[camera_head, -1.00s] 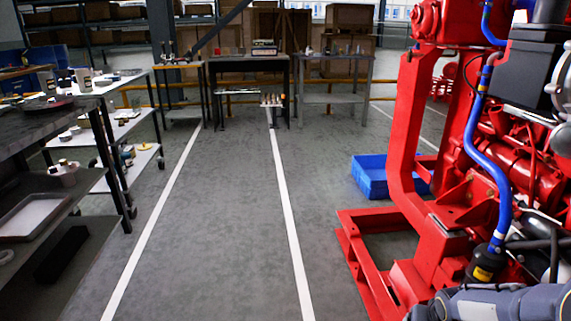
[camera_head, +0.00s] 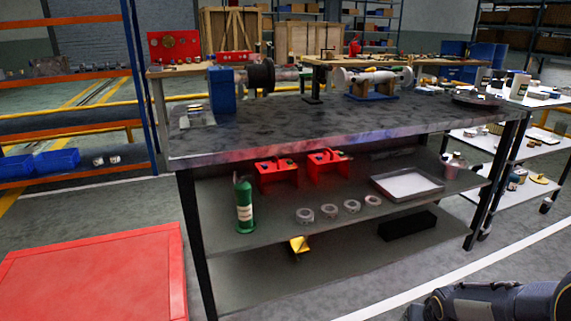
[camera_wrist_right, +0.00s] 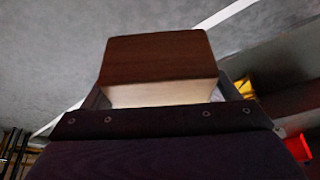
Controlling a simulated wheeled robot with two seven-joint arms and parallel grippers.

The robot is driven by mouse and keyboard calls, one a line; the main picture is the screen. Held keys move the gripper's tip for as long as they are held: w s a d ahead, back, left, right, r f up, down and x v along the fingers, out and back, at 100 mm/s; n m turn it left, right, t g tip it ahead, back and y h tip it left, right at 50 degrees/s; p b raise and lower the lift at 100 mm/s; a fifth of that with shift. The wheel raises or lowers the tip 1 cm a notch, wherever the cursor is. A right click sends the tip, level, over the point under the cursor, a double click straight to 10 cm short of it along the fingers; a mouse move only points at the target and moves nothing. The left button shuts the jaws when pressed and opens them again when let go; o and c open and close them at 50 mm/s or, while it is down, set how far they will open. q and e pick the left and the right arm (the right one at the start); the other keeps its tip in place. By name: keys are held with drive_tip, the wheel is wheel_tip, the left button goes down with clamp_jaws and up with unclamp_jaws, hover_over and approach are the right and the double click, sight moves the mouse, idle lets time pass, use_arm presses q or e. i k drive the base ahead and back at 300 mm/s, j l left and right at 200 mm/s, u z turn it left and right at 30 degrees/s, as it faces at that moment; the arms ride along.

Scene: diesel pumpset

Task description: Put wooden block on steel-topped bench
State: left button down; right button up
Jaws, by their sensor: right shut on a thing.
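The wooden block (camera_wrist_right: 158,62) fills the middle of the right wrist view, with a dark brown face above a pale one. My right gripper (camera_wrist_right: 158,97) is shut on it. The head view shows only a link of my right arm at the lower right; that gripper and the block are outside it. The bench with a mottled dark grey, steel-looking top (camera_head: 300,124) spans the middle of the head view, with its front edge facing me. My left gripper is in neither current view.
The benchtop carries a blue vise-like machine (camera_head: 222,89), a shaft on a blue stand (camera_head: 372,88) and a round dark plate (camera_head: 477,99); its front middle is bare. Lower shelves hold red blocks, rings and a green bottle (camera_head: 244,205). A red panel (camera_head: 100,277) lies at the lower left.

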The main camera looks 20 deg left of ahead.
sight(324, 123)
drive_tip(key=i+l+u, duration=0.15)
drive_tip(key=u, duration=0.3)
drive_tip(key=i+l+u, duration=0.15)
drive_tip(key=u, duration=0.3)
drive_tip(key=i+l+u, duration=0.1)
drive_tip(key=l+u, duration=0.25)
drive_tip(key=u, duration=0.15)
